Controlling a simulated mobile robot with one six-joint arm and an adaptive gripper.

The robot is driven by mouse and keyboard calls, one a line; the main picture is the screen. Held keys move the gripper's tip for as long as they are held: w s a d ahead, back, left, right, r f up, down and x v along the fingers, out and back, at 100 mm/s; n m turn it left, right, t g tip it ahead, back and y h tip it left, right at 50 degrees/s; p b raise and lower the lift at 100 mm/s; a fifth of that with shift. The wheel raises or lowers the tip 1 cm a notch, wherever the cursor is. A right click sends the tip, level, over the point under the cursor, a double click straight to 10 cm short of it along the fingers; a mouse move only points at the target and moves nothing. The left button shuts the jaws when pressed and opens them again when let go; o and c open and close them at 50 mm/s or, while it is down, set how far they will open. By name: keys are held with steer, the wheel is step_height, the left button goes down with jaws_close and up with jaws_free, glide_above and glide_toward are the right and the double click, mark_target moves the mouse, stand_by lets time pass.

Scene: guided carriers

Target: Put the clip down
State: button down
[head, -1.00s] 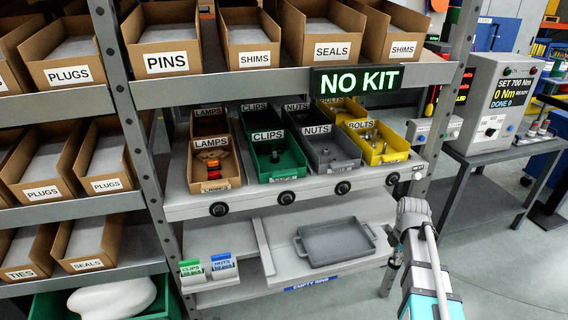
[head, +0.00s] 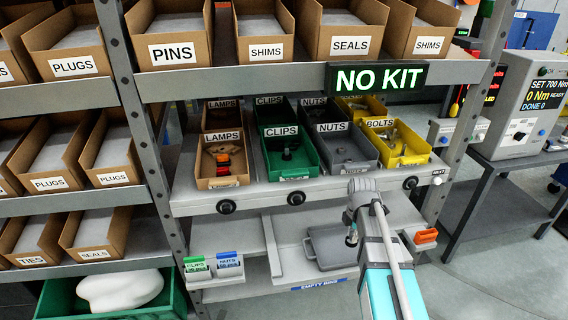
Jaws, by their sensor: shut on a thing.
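My gripper (head: 351,240) points down at the lower shelf, in front of the grey tray (head: 322,262), whose right part is hidden behind my arm. The gripper is small in the view. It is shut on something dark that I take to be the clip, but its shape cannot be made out. I cannot tell whether it touches the tray. The front green bin (head: 298,170) labelled CLIPS stands on the shelf above and holds a few dark clips (head: 287,152).
Beside the green bin stand a brown LAMPS bin (head: 209,183), a grey NUTS bin (head: 361,166) and a yellow BOLTS bin (head: 416,158). A NO KIT sign (head: 377,78) hangs above. Green and blue cards (head: 229,260) stand at lower left, an orange holder (head: 426,237) at right.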

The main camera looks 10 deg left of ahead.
steer(key=shift+w+d, duration=0.15)
steer(key=shift+d, duration=0.05)
steer(key=shift+r, duration=0.1)
